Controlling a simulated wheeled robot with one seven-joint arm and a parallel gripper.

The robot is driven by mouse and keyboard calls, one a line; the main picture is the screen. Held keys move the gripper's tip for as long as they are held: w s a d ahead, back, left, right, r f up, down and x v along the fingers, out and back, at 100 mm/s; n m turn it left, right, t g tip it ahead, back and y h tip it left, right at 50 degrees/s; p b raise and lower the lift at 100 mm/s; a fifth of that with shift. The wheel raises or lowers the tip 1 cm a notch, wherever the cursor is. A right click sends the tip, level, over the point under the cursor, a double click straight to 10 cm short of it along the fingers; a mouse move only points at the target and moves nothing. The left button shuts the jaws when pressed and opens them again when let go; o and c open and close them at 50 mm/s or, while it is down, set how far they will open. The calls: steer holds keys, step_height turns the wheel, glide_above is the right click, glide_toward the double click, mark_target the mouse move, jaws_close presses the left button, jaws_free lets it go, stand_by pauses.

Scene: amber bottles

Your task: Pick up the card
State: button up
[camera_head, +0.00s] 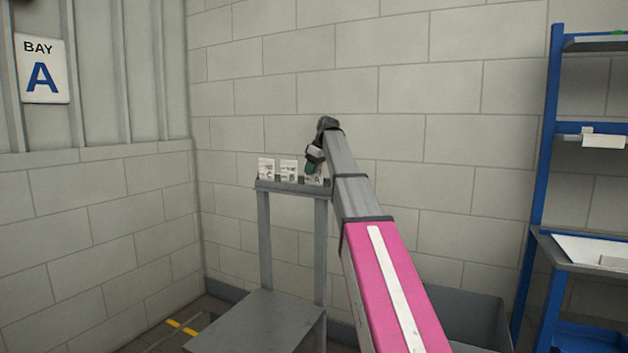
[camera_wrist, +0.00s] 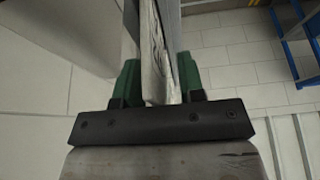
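Three white cards stand upright in a row on a narrow grey ledge (camera_head: 262,186): card C (camera_head: 266,169) at left, card B (camera_head: 289,171) in the middle and card A (camera_head: 315,181) at right. My gripper (camera_head: 312,166) is at card A and hides its upper part. In the wrist view, the green fingers of my gripper (camera_wrist: 160,80) stand apart on either side of a white card (camera_wrist: 151,55), seen nearly edge-on with dark print. A gap shows between the card and the right finger. The gripper looks open around the card.
A grey bench (camera_head: 260,320) stands below the ledge. A block wall (camera_head: 440,100) is close behind. A grey bin (camera_head: 465,312) stands low at the right, beside a blue shelf rack (camera_head: 548,150). A Bay A sign (camera_head: 41,68) hangs at left.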

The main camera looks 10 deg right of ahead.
jaws_close()
steer(key=shift+r, duration=0.1)
